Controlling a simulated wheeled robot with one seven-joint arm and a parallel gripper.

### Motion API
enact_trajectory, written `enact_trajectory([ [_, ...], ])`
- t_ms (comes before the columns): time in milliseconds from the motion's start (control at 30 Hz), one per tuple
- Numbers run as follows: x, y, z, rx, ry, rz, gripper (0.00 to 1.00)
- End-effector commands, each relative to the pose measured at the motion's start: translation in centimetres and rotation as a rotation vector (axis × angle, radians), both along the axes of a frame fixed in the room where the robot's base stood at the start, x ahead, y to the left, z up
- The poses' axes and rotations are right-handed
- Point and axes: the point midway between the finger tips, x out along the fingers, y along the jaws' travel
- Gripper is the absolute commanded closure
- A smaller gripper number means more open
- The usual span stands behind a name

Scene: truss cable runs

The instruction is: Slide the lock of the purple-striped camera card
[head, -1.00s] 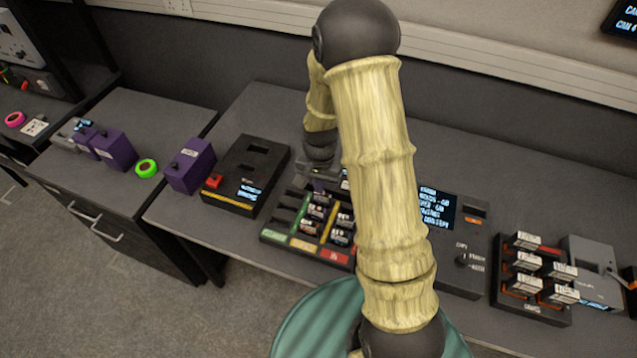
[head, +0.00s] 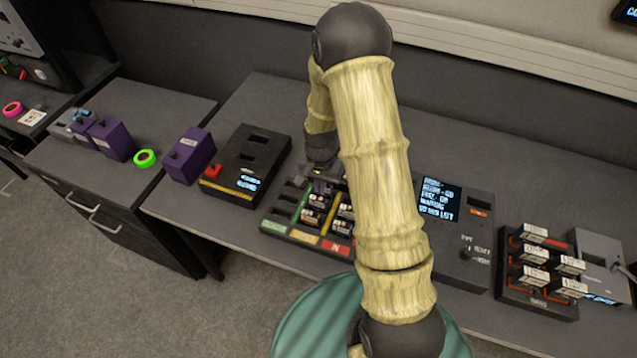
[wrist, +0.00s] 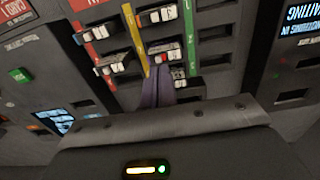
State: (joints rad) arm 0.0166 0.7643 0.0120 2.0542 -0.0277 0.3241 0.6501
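My gripper (wrist: 159,70) shows in the wrist view as two purple fingers close together, with no clear gap and nothing visible between them. Their tips are at a camera card with a small red part (wrist: 163,57), beside the yellow strip of the sorting tray (wrist: 134,36). I cannot tell if they touch it. Another card (wrist: 178,76) lies just right of the tips. In the head view my gripper (head: 320,186) is over the tray (head: 281,229), partly behind my arm. No purple stripe can be made out on any card, so I cannot tell which is the purple-striped one.
Several other cards sit in the tray. A black box with a red switch (head: 246,162) and a purple block (head: 190,156) stand to its left. A console with a screen (head: 439,199) and a card rack (head: 537,298) stand to the right. Bare table lies behind.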

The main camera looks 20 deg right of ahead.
Motion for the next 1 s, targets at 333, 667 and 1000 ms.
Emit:
enact_trajectory([
  [333,0.06,0.24,-1.85,0.000,-0.001,0.003,1.00],
  [667,0.04,0.26,-1.79,0.000,-0.001,0.004,1.00],
  [1000,0.04,0.23,-1.79,0.001,-0.001,0.004,1.00],
])
